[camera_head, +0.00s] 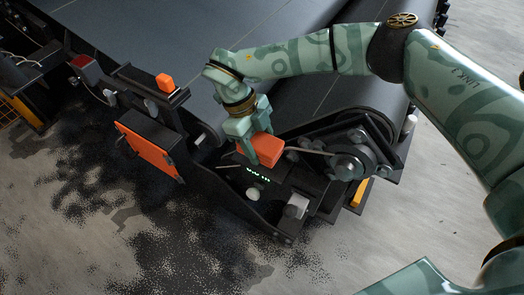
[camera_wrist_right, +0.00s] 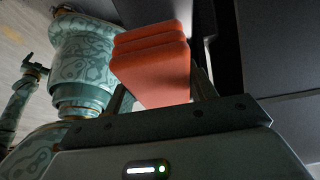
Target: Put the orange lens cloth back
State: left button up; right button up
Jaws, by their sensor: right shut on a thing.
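The orange lens cloth (camera_head: 266,149) looks like a thick, folded orange pad. My right gripper (camera_head: 250,137) is shut on it and holds it over the dark end of the conveyor machine, just above a small panel with green lit characters (camera_head: 258,175). In the right wrist view the cloth (camera_wrist_right: 152,65) shows stacked layers and stands out between the fingers of my right gripper (camera_wrist_right: 160,100). I cannot tell whether the cloth touches the machine below it. My left gripper is not in view.
An orange panel (camera_head: 150,150) hangs on the machine's side. A roller and metal rod (camera_head: 312,152) lie close right of the cloth. A white knob (camera_head: 252,194) is below. Broad dark belts (camera_head: 150,35) fill the back.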

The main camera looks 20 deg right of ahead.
aim_at(263, 152)
jog(key=shift+d+f, duration=0.3)
notch_tip(263, 152, down, 3)
jog(key=shift+d+r+b, duration=0.1)
jog(key=shift+d+b, duration=0.05)
jog(key=shift+b, duration=0.65)
jog(key=shift+w+f, duration=0.1)
jog(key=shift+f, duration=0.3)
jog(key=shift+r, duration=0.2)
jog(key=shift+f, duration=0.15)
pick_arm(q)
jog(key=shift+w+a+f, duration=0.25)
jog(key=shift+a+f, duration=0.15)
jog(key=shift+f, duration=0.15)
pick_arm(e)
jog(key=o, duration=1)
jog(key=shift+c, duration=0.2)
